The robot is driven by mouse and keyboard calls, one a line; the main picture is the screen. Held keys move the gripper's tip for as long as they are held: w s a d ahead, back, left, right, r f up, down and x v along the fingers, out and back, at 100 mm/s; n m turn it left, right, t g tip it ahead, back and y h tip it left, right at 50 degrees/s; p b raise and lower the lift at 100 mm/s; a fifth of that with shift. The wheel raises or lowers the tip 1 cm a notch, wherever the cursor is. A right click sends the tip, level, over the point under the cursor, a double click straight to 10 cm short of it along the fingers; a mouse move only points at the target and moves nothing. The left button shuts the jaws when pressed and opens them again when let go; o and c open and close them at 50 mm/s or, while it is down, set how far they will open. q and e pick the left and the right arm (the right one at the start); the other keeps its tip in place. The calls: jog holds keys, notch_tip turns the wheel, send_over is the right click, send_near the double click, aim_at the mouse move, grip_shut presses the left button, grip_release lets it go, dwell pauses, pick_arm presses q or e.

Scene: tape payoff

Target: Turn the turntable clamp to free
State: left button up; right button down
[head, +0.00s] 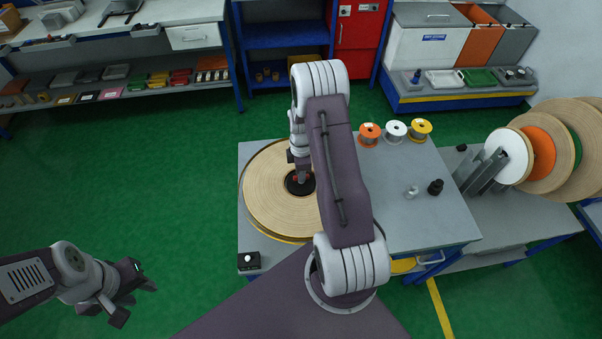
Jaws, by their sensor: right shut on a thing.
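The turntable (246,211) carries a wide roll of tan tape (272,212) lying flat. The clamp is a dark round hub (293,188) at the roll's centre with a small red part at its top. My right gripper (301,180) points down at the hub and is shut on the clamp. My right arm hides the right part of the roll and some of the clamp, so its exact setting cannot be told. My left gripper (136,297) is open and empty above the green floor, left of the table and apart from it.
A dark knob-like part (435,187) and a small metal piece (411,192) lie right of my arm. A black button box (249,261) sits at the front left corner. Large reels (540,150) stand at right.

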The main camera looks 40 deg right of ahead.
jog(key=shift+w+d+r, duration=0.1)
jog(key=shift+w+r, duration=0.05)
jog(key=c, duration=1.6)
grip_release()
jog(key=shift+c, duration=0.2)
jog(key=shift+o, duration=0.8)
notch_tip(320, 180, up, 9)
jog(key=shift+b, duration=0.3)
